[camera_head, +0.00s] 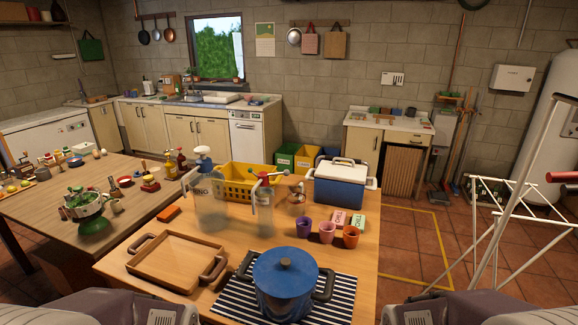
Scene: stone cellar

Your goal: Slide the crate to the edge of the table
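A yellow plastic crate (237,182) with slotted sides stands on the wooden table (350,270), towards its far side. Only grey parts of my arms show in the bottom corners. Neither of my grippers is in view.
A blue and white cooler (341,187) stands right of the crate. Several cups (327,232) are in front of it. A wooden tray (165,262) and a blue pot (285,280) on a striped mat (340,298) occupy the near side. A second table (150,202) adjoins on the left.

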